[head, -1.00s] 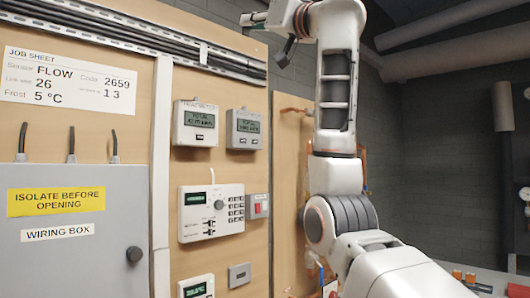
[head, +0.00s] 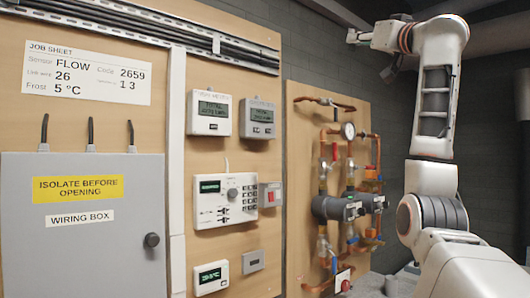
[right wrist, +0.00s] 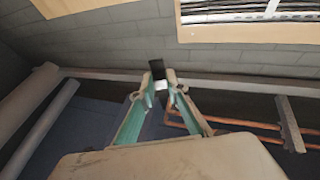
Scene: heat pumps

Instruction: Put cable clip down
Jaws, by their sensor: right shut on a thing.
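My right gripper (head: 358,37) is raised at the upper right in the head view, in front of the grey brick wall and clear of the boards. In the right wrist view its green-sided fingers (right wrist: 161,88) close on a small black and white piece (right wrist: 157,70), which I take to be the cable clip. The piece is held in the air and touches nothing else that I can see. It is too small to make out in the head view. My left gripper is out of view.
A cable tray (head: 150,32) with black cables runs along the board top, with a white clip (head: 216,44) on it. Below are a grey wiring box (head: 85,255), meters and a controller (head: 225,200). Copper pipes with pumps (head: 345,208) stand at right, near my arm.

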